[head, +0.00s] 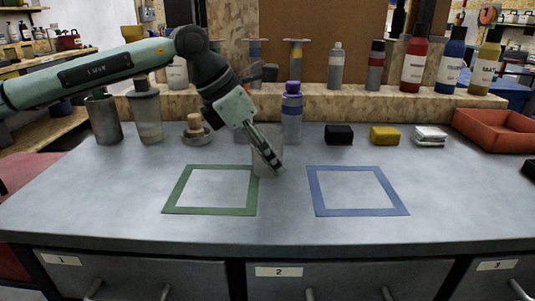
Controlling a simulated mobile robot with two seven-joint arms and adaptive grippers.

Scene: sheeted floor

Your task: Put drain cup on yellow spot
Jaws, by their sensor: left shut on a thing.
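A grey cup-like object (264,165), likely the drain cup, stands out faintly against the grey worktop, between the green and blue squares. My left gripper (272,160) reaches down from the upper left and is shut on this cup. The fingers cover part of it, and I cannot tell whether its base touches the worktop. I see no yellow spot on the worktop; the marked outlines are a green square (210,211) and a blue square (360,212). My right gripper is not in view.
Behind stand a metal cup (105,122), a clear container (149,120), a purple-capped bottle (291,118), a black block (339,135), a yellow block (384,136), a white stack (431,137) and an orange tray (492,128). Both squares are empty; the front worktop is clear.

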